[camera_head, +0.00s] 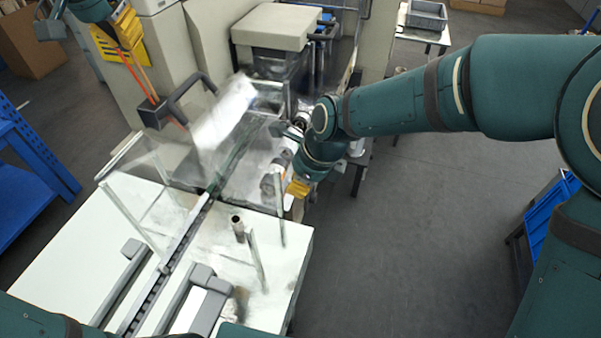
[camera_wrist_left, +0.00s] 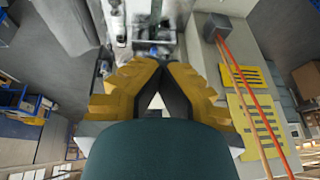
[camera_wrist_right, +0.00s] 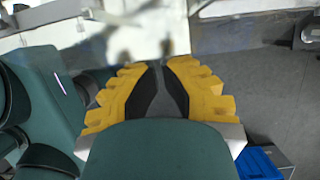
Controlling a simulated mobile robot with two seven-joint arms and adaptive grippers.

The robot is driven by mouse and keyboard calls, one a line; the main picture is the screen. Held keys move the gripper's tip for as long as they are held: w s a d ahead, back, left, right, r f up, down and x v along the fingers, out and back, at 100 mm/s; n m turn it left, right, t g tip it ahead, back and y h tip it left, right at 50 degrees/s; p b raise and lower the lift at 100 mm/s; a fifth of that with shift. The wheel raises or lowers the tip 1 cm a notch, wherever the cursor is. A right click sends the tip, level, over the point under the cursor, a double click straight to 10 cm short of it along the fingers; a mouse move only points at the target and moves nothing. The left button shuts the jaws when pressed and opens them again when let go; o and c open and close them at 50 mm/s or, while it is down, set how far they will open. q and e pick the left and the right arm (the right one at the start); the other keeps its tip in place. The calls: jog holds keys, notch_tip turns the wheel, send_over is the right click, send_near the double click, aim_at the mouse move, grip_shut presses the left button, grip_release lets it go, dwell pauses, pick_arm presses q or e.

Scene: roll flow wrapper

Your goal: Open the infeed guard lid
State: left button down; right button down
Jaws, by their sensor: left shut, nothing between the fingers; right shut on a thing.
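The infeed guard lid (camera_head: 223,117) is a clear panel with bright glare over the infeed channel, tilted up from the white table. My right gripper (camera_head: 297,188) reaches in from the right and is shut at the lid's right side. In the right wrist view its fingertips (camera_wrist_right: 165,66) meet on a small pale part; the exact grip is partly hidden. My left gripper (camera_head: 126,32) is at the top left beside the machine cabinet, away from the lid. In the left wrist view its fingertips (camera_wrist_left: 163,62) are shut and empty.
The white infeed table (camera_head: 75,250) carries posts and a channel. Blue shelving (camera_head: 25,165) is at the left, a blue crate (camera_head: 550,208) at the right.

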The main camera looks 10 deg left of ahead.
pick_arm(q)
jog(key=c, duration=1.7)
grip_release()
jog(key=o, duration=0.7)
